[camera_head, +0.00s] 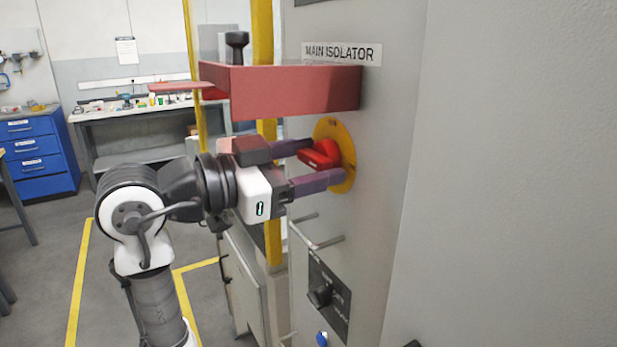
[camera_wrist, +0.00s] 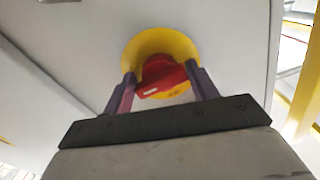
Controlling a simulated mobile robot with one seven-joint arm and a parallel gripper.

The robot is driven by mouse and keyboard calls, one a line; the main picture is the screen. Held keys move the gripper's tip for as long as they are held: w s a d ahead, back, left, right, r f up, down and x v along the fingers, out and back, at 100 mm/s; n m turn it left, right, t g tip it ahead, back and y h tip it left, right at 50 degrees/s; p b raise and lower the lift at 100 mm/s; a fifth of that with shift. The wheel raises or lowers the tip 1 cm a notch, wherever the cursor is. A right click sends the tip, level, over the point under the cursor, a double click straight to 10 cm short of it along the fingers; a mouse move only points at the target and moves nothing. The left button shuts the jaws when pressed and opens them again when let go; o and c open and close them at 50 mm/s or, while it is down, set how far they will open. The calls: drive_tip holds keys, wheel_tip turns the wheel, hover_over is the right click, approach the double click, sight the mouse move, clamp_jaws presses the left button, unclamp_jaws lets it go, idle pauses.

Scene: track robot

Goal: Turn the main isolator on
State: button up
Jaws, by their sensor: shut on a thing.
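The main isolator is a red rotary handle (camera_head: 321,154) on a round yellow plate (camera_head: 347,150), on the grey cabinet face below the "MAIN ISOLATOR" label (camera_head: 341,54). My gripper (camera_head: 318,165) reaches it from the left, with one purple finger on either side of the handle. In the wrist view the red handle (camera_wrist: 162,78) sits between the two fingers (camera_wrist: 163,92), in front of the yellow plate (camera_wrist: 150,45). The jaws are closed on the handle. The handle looks slightly tilted in the wrist view. Its on and off markings are too small to read.
A red box-like guard (camera_head: 295,90) juts out just above my gripper. Below are metal handle bars (camera_head: 328,242), a black knob (camera_head: 320,296) and a blue button (camera_head: 321,339). A yellow post (camera_head: 263,30) stands behind. A workbench (camera_head: 140,108) and blue drawers (camera_head: 40,150) are far left.

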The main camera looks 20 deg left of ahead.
idle(0.3)
drive_tip(key=o, duration=0.6)
drive_tip(key=shift+o, duration=0.2)
drive_tip(key=b+v, duration=0.3)
drive_tip(key=v, duration=1.1)
drive_tip(key=shift+w, duration=0.15)
